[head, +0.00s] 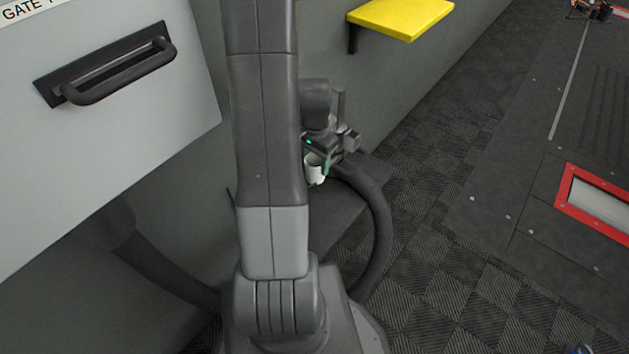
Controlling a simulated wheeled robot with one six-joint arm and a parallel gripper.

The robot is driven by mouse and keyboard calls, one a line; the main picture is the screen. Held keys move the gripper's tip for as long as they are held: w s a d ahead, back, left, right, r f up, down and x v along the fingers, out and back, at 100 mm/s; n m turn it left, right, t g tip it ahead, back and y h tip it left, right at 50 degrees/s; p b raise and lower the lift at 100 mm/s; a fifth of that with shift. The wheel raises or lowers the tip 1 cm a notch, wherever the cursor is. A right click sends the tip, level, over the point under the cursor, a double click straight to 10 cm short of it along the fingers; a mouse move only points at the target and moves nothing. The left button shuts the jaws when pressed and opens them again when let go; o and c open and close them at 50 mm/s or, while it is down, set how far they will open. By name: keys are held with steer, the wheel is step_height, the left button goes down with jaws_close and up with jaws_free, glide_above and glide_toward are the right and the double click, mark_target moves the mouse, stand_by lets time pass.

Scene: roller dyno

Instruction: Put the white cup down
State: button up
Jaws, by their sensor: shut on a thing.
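The white cup (314,169) is small in the head view, just right of my upright arm link, which hides what lies to its left. My gripper (321,163) is shut on the cup, and its green-marked fingers show at the cup's upper right side. The cup looks upright. A dark grey ledge (345,205) shows below and around it. I cannot tell whether the cup touches the ledge or hangs above it.
A yellow shelf (402,16) juts from the grey wall behind. A cabinet front with a dark handle (118,65) stands at left. A thick dark hose (379,225) curves right of my arm. Checkered floor (440,235) is open at right, beside a red-framed plate (575,205).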

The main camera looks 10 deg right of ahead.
mark_target(315, 176)
step_height(315, 176, down, 6)
steer(key=shift+f+b, duration=0.25)
steer(key=shift+b, duration=0.35)
steer(key=shift+f, duration=0.1)
steer(key=o, duration=0.5)
steer(key=shift+f, duration=0.1)
steer(key=o, duration=0.5)
steer(key=shift+c, duration=0.2)
